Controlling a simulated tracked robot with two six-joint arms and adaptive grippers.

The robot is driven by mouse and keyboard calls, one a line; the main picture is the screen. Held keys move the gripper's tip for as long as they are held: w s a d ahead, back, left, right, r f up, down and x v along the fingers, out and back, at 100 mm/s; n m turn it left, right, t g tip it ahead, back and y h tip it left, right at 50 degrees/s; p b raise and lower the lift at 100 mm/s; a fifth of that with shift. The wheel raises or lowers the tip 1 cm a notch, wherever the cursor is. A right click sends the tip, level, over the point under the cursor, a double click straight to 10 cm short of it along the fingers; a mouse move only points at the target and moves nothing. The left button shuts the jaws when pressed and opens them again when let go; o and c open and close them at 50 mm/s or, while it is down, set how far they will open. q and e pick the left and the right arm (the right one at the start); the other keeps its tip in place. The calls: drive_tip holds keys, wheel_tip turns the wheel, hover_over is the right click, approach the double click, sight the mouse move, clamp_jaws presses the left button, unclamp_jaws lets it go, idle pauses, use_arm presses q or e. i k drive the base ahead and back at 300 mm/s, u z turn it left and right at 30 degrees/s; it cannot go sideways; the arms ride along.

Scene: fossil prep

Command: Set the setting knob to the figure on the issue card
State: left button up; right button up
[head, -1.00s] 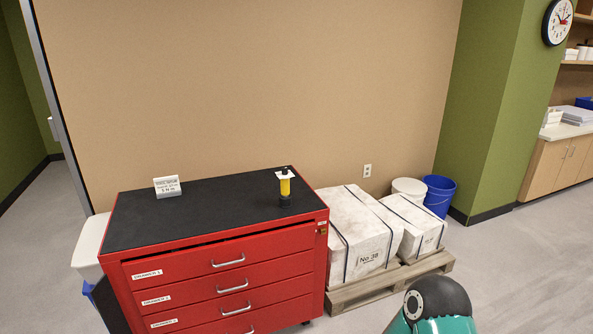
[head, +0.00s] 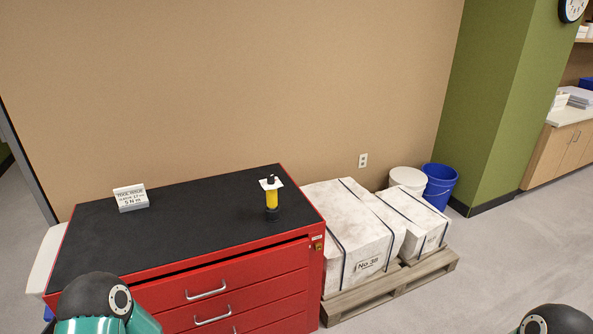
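The issue card (head: 131,198) is a small white tilted card with dark print, standing at the back left of the red drawer cabinet's black top (head: 170,232). Its last line seems to read 5 N m. A yellow and black upright tool (head: 271,199) stands near the right end of that top, with a white square plate near its upper end and a black knob-like cap (head: 269,179) above. Any scale on it is too small to read. Neither gripper shows; only rounded dark parts of my arms show at the bottom left and bottom right.
Strapped white blocks (head: 352,238) sit on a wooden pallet (head: 390,286) right of the red cabinet (head: 250,290). A white bucket (head: 407,180) and a blue bucket (head: 440,186) stand behind them. The black top is clear between card and tool. Open floor lies at right.

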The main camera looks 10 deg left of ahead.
sight(269, 177)
drive_tip(key=u, duration=0.2)
drive_tip(key=i, duration=0.95)
drive_tip(key=u, duration=0.7)
